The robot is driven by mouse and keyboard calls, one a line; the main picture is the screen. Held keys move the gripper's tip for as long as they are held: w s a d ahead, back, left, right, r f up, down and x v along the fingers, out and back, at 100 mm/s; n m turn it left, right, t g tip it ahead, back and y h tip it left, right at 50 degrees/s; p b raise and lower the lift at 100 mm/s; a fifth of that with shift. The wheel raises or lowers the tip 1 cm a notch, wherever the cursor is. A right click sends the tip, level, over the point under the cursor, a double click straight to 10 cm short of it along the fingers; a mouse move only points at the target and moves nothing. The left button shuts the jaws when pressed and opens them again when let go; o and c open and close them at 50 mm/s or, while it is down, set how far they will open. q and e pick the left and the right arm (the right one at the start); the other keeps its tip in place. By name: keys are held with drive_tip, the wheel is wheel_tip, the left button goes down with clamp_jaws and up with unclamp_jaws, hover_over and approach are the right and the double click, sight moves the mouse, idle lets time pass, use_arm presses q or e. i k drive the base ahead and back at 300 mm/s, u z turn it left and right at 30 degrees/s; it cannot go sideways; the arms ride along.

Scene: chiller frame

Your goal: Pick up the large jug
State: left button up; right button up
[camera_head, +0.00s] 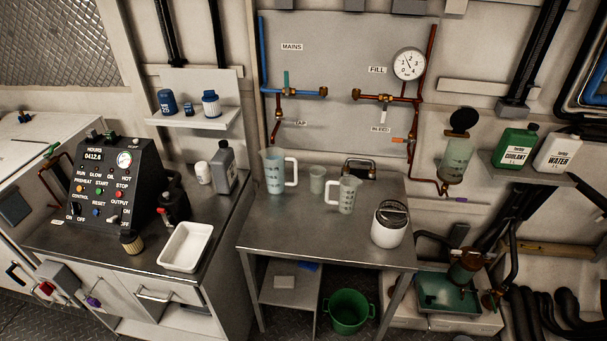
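The large jug (274,176) stands upright at the back left of the grey metal table (262,222). It is tall and translucent, looks bluish, and its white handle points right. A smaller jug (347,196) with dark markings stands to its right and nearer the front, its handle pointing left. A small translucent beaker (317,179) stands between and behind them. Neither of my grippers is in view.
A white lidded container (388,228) stands at the table's right, with a dark-handled object (360,170) behind the jugs. Pipes and a gauge (409,64) are on the wall above. The left counter holds a grey bottle (224,167) and a white tray (186,264). The table's front left is clear.

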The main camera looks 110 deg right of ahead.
sight(274, 158)
drive_tip(key=z, duration=2.1)
